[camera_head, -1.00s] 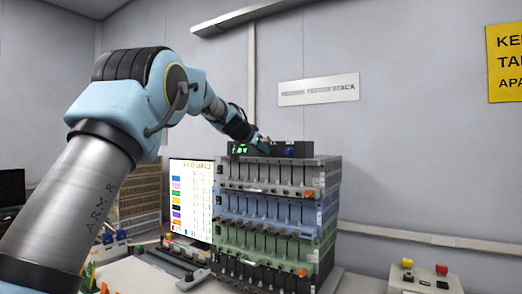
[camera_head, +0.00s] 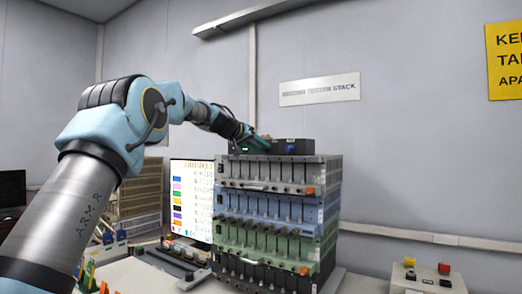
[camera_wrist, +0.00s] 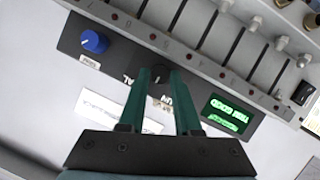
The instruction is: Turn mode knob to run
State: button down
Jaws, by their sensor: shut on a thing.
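The mode knob (camera_wrist: 158,71) is a small dark knob on the black front panel, seen between my fingertips in the wrist view. My gripper (camera_wrist: 160,77) has two green fingers, one on each side of the knob, shut on it. Printed labels around the knob are partly hidden by the fingers. In the head view my gripper (camera_head: 262,143) reaches the dark control box (camera_head: 298,146) on top of the rack, and the knob itself cannot be made out there. A lit green display (camera_wrist: 226,114) and a blue knob (camera_wrist: 94,42) sit on either side of my fingers.
The rack (camera_head: 275,203) holds stacked grey, blue and green rows of cells under the box. A colour-coded screen (camera_head: 190,200) stands to its left. A small box with yellow and red buttons (camera_head: 427,277) sits at lower right.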

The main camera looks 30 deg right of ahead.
jog(key=shift+w+n, duration=0.1)
jog(key=shift+n, duration=0.4)
jog(key=shift+g+h, duration=0.3)
jog(key=c, duration=0.6)
grip_release()
